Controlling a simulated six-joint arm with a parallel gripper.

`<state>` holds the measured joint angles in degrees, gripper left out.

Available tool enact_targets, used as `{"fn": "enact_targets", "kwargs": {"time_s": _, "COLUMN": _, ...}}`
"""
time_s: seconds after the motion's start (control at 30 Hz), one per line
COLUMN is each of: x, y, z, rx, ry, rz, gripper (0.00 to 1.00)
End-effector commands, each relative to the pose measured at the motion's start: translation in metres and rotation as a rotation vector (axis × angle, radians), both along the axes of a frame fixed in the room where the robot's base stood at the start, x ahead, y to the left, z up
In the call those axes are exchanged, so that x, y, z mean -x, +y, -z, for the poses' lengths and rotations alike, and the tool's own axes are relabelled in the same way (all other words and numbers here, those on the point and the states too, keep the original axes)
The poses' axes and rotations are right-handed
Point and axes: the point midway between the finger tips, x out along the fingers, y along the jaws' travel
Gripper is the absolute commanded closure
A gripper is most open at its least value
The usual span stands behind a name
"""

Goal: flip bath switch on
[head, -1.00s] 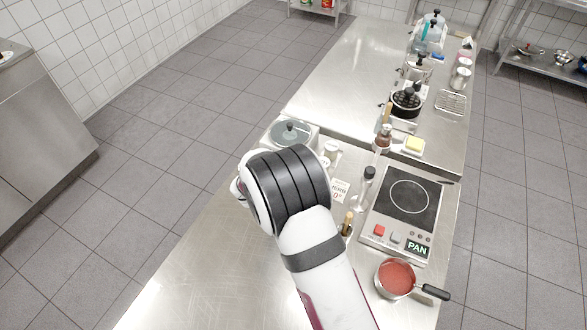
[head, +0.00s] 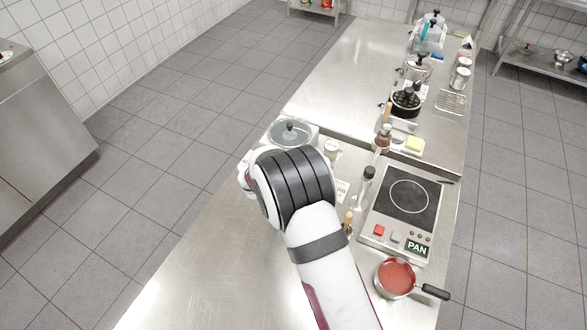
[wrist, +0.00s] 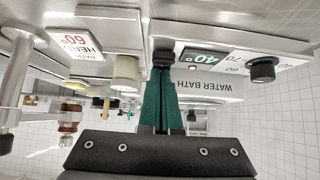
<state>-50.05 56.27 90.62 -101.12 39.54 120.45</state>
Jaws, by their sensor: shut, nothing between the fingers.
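The water bath (head: 291,132) stands at the left edge of the near table, with a round glass lid; my arm partly covers it. In the wrist view, which is upside down, its front panel (wrist: 215,88) carries the label WATER BATH, a green 40° display (wrist: 203,58), a black dial (wrist: 262,70) and a small orange-red spot (wrist: 193,68). My gripper (wrist: 162,62) is shut and empty, its dark fingertips at the panel's left end beside the display. Contact cannot be told. The switch is not clearly visible, perhaps behind the fingertips. The head view hides the fingers behind my wrist.
A cream jar (wrist: 125,72) stands close beside the fingers. A card reading 60° (wrist: 82,42) is beyond it. A hot plate (head: 408,200), a pan of red sauce (head: 396,276) and bottles stand to the right. The table's front left is clear.

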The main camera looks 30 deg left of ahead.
Motion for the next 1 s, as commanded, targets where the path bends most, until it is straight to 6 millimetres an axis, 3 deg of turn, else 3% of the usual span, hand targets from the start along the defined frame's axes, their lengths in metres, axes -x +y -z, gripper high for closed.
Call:
{"fn": "enact_targets", "kwargs": {"time_s": 0.33, "x": -0.017, "y": -0.001, "z": -0.004, "rx": -0.001, "ry": -0.005, "rz": 0.001, "gripper": 1.0}}
{"fn": "enact_targets", "kwargs": {"time_s": 0.67, "x": -0.018, "y": -0.001, "z": -0.004, "rx": 0.001, "ry": -0.002, "rz": -0.003, "gripper": 1.0}}
{"fn": "enact_targets", "kwargs": {"time_s": 0.87, "x": -0.015, "y": 0.0, "z": -0.039, "rx": 0.002, "ry": 0.007, "rz": -0.001, "gripper": 1.0}}
{"fn": "enact_targets", "kwargs": {"time_s": 1.0, "x": 0.005, "y": 0.001, "z": -0.068, "rx": 0.005, "ry": 0.012, "rz": -0.003, "gripper": 1.0}}
